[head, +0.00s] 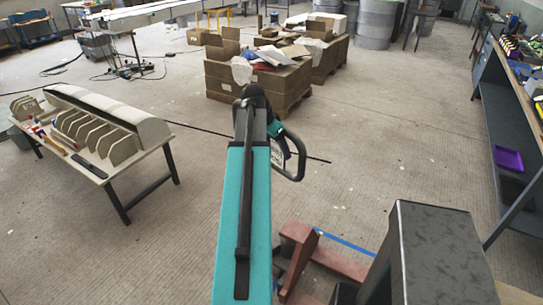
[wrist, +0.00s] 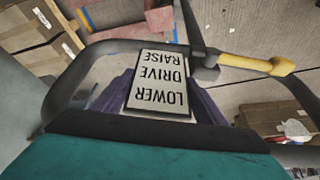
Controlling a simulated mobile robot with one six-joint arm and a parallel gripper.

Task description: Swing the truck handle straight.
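The truck handle (head: 292,160) is a dark loop just right of my teal arm in the head view, partly hidden by it. In the wrist view the loop (wrist: 75,80) fills the left and upper middle, close to the camera. Its pale plate (wrist: 158,82) reads RAISE, DRIVE, LOWER upside down. A yellow-ended lever (wrist: 255,65) sticks out to the right. Red truck parts (head: 325,255) stand low at lower right of my arm. My gripper is at the handle; dark purple surfaces flank the plate, but I cannot clearly make out fingers or a grasp.
A table (head: 115,180) with pale moulds stands at left. Cardboard boxes (head: 255,80) on a pallet stand ahead, with grey drums (head: 375,22) behind. A workbench (head: 510,120) runs along the right. Blue tape (head: 345,242) marks the floor. Open floor lies between the boxes and workbench.

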